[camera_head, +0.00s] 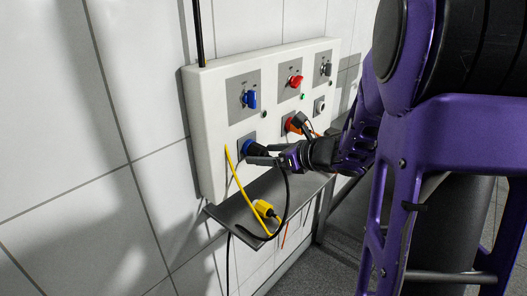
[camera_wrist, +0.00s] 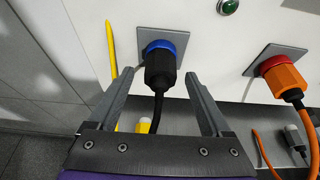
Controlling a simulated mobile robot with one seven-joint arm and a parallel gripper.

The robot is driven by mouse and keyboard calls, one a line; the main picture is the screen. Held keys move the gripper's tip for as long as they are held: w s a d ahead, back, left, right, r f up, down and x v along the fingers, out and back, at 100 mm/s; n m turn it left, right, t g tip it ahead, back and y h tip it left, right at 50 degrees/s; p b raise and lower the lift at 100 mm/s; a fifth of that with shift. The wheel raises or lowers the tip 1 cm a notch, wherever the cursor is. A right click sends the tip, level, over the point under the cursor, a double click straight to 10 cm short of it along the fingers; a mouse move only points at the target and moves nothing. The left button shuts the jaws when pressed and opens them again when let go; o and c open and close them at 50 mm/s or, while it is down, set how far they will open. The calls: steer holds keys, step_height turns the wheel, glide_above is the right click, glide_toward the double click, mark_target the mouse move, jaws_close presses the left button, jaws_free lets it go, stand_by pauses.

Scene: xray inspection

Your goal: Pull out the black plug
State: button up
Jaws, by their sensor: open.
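The black plug (camera_wrist: 160,72) sits in a blue-ringed socket (camera_wrist: 163,46) on the white wall box, with its black cable hanging down. In the head view the plug (camera_head: 259,150) is partly hidden by my gripper (camera_head: 262,156). In the wrist view my gripper (camera_wrist: 154,88) is open, with one finger on each side of the plug and its cable. A gap shows between each finger and the plug, so the fingers do not appear to touch it.
An orange plug (camera_wrist: 286,79) sits in a red socket to the right. A yellow plug (camera_head: 264,208) rests on the grey shelf (camera_head: 232,222) below the box. Blue (camera_head: 249,99) and red (camera_head: 295,81) switches are above the sockets.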

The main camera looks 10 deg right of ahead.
stand_by(0.4)
jaws_close()
stand_by(0.6)
